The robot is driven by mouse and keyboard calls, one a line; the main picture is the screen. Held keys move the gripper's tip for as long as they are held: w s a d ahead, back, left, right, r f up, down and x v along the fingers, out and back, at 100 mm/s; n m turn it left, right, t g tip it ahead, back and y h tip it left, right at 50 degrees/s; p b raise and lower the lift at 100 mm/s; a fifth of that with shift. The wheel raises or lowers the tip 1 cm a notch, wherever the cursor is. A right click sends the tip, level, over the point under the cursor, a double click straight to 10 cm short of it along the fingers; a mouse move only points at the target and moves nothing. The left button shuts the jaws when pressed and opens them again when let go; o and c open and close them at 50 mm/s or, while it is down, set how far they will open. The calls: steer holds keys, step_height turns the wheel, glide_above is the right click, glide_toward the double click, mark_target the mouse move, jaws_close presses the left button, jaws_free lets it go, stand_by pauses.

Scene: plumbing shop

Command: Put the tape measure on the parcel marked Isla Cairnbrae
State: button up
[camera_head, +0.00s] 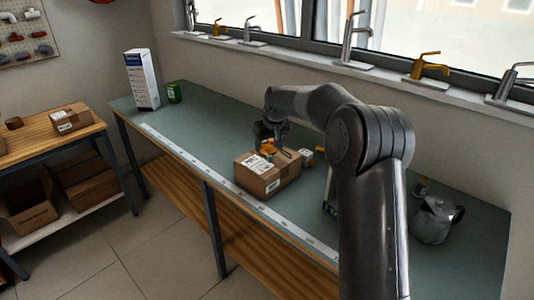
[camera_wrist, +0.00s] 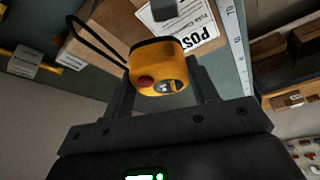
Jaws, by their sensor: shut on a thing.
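My gripper (camera_head: 268,135) is shut on a yellow and black tape measure (camera_wrist: 158,68) with a red button and a dark wrist loop. In the head view the tape measure (camera_head: 267,147) shows as a small yellow patch at the top of a brown cardboard parcel (camera_head: 285,181). The parcel (camera_wrist: 113,26) also shows behind the tape measure in the wrist view, with a white label partly reading "POS". The name on the label is not readable. I cannot tell whether the tape measure touches the parcel.
The parcel stands on a green-topped bench (camera_head: 203,127) with a ruler strip along its front edge. A white box (camera_head: 142,80) and a small green box (camera_head: 174,92) stand at the far left. A metal jug (camera_head: 432,220) stands at right. Another parcel (camera_head: 71,118) lies on the wooden side table.

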mark_target(267, 153)
steer(key=shift+a+f, duration=0.1)
steer(key=shift+f, duration=1.9)
steer(key=shift+f, duration=0.15)
steer(key=o, duration=1.2)
